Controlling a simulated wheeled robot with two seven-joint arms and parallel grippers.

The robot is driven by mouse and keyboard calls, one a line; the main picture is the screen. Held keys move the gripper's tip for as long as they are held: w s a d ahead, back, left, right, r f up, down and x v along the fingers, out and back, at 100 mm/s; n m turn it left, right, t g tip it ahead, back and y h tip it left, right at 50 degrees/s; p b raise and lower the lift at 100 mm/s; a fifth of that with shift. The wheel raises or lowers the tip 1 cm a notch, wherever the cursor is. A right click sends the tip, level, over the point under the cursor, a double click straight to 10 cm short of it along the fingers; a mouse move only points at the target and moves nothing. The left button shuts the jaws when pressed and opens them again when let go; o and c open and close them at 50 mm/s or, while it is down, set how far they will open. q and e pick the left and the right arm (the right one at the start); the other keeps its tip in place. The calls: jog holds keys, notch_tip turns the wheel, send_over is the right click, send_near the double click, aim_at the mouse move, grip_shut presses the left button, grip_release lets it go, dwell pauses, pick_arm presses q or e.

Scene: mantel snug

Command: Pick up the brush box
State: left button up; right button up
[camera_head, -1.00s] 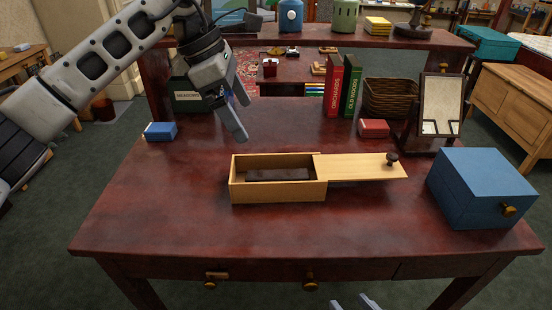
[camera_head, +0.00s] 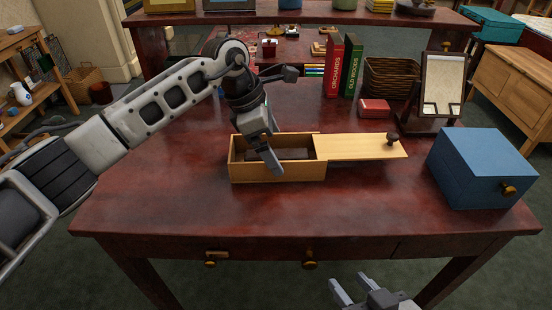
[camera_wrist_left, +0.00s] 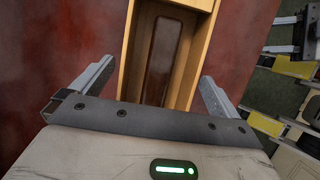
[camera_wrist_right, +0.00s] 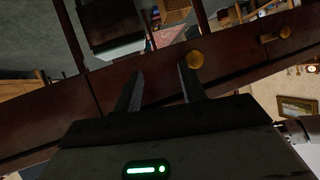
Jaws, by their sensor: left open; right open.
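The brush box (camera_head: 300,172) is a long pale wooden box on the dark red table. Its sliding lid (camera_head: 365,147) is drawn far out to the right, with a dark knob near its end. A dark brown piece (camera_wrist_left: 160,55) lies inside. My left gripper (camera_head: 262,158) is open over the box's left part. In the left wrist view its fingers stand on either side of the box, apart from its walls; their exact height over it is unclear. My right gripper (camera_head: 353,283) is open and empty in front of the table, below the table top's front edge.
A blue box with a brass knob (camera_head: 480,170) stands at the table's right. Behind are a small red box (camera_head: 374,108), red and green books (camera_head: 343,65), a wicker basket (camera_head: 388,78) and a framed stand (camera_head: 442,85). The table's front is clear.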

pick_arm(q)
jog(key=shift+x, duration=0.95)
jog(key=c, duration=1.1)
jog(key=shift+o, duration=0.2)
jog(key=shift+r, duration=0.1)
jog(key=shift+r, duration=0.45)
notch_tip(320, 180, up, 3)
jog(key=shift+s+f, duration=0.15)
jog(key=s+r, duration=0.9)
jog(key=s, duration=0.4)
jog(key=shift+s, duration=0.35)
jog(key=shift+r, duration=0.1)
